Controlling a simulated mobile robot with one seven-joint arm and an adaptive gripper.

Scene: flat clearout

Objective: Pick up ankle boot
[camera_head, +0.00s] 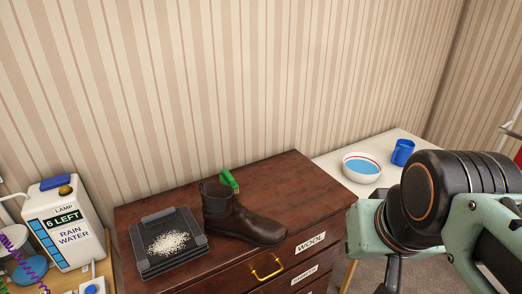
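The ankle boot (235,216) is dark brown leather. It stands upright on top of the brown wooden dresser (300,188), with its toe pointing right and toward the front edge. My arm (440,215) fills the lower right of the view, to the right of the boot and well apart from it. The fingers of my gripper are not visible in this view.
A black tray (186,258) with a white granular heap stands close left of the boot. A green object (229,179) is behind it. A white table at right holds a bowl (362,168) and blue mug (402,152).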

